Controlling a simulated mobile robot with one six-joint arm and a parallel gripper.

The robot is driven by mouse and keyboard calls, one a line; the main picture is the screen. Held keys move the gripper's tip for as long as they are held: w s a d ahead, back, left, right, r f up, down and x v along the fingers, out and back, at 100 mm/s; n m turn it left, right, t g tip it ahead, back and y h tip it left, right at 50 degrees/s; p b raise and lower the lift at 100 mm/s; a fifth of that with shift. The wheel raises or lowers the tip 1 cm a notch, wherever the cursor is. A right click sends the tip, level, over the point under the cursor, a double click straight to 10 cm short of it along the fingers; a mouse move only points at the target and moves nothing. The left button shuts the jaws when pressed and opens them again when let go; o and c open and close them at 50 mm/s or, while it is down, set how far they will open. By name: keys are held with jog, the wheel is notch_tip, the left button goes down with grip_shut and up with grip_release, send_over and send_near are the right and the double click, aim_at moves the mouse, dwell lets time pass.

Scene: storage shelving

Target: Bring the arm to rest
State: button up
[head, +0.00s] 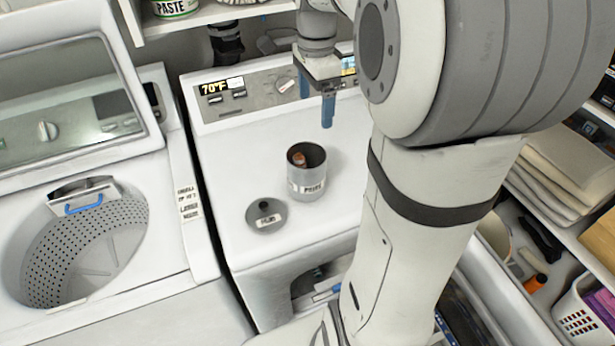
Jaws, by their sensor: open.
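My gripper (316,99) hangs over the back of the white dryer top, pointing down. Its two blue fingers are apart and nothing shows between them. My large white and grey arm fills the right middle of the head view and hides part of the dryer and the shelf behind. A grey canister (307,173) stands upright and uncovered on the dryer top, in front of and below my gripper, apart from it. Something brownish shows inside it. A round grey lid (267,215) with a knob and a label lies to the left of the canister.
An open top-loading washer (190,247) stands at the left, its lid raised. A white shelf (215,14) with a paste tub (176,8) is above the back. At the right are shelves with folded cloths (565,165) and a white basket (580,318). The dryer top's front left is clear.

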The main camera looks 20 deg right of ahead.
jog(key=shift+r, duration=0.85)
jog(key=s+a+f+n+t, duration=0.1)
jog(key=s+a+f+n, duration=0.2)
jog(key=s+n, duration=0.4)
jog(key=s+a+f+n+t, duration=0.2)
jog(key=s+a+f+n, duration=0.2)
jog(key=n, duration=0.7)
jog(key=shift+s+a+f, duration=0.3)
jog(key=shift+s+a, duration=0.9)
jog(key=shift+s, duration=0.95)
jog(key=shift+c, duration=0.2)
